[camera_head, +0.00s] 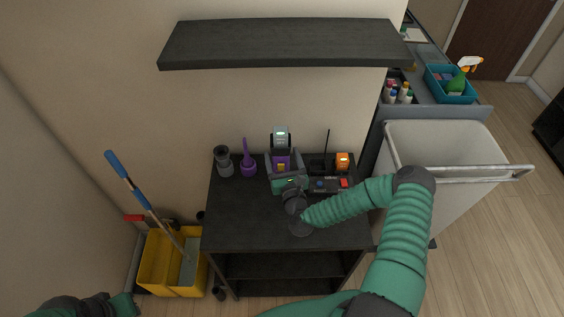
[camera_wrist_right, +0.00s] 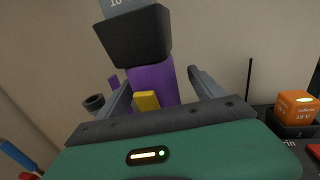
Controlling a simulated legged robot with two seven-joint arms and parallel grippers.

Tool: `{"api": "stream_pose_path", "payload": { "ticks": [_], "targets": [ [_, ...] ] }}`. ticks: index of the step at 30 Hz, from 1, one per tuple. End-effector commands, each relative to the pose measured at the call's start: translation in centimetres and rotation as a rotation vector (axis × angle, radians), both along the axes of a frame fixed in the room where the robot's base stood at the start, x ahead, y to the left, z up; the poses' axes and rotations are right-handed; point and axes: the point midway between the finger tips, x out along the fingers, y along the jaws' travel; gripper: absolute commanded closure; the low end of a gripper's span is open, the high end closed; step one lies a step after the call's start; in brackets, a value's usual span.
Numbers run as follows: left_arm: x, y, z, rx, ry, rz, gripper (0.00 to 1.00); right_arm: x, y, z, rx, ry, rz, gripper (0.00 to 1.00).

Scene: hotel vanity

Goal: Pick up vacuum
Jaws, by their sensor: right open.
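The vacuum (camera_head: 281,142) stands upright at the back of the dark table, a purple body with a dark grey upper part and a light top with a green display. In the right wrist view its purple body (camera_wrist_right: 152,80) with a yellow part rises ahead. My right gripper (camera_head: 284,163) is open, with one finger on each side of the purple body. In the wrist view the fingers (camera_wrist_right: 162,88) appear apart from it; contact cannot be made out. My left arm's end (camera_head: 118,304) shows at the bottom left edge; its fingers cannot be made out.
On the table (camera_head: 236,218) stand a grey cylinder (camera_head: 223,162), a purple brush-like item (camera_head: 248,164) and an orange device (camera_head: 342,161). A shelf (camera_head: 285,44) overhangs. A yellow bucket (camera_head: 160,262) is left, a white bin (camera_head: 440,150) right. The table's front left is clear.

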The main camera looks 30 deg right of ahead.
Motion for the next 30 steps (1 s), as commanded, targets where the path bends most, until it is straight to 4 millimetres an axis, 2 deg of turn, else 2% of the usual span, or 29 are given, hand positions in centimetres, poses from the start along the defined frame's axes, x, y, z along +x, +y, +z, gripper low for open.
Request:
{"api": "stream_pose_path", "payload": {
  "ticks": [6,8,24,30],
  "targets": [
    [-0.01,0.0,-0.01,0.0,0.0,0.0,0.77,0.17,0.23,0.0,-0.001,0.0,0.002,0.23],
    [-0.01,0.0,-0.02,0.0,0.001,0.0,0.77,0.15,0.28,0.02,-0.001,0.0,0.002,0.29],
    [-0.01,0.0,-0.02,0.0,0.0,0.0,0.77,0.18,0.03,-0.16,0.002,0.002,0.002,1.0],
    [-0.01,0.0,-0.01,0.0,0.0,0.0,0.77,0.23,-0.05,-0.07,0.0,0.0,0.0,1.0]
  ]
}}
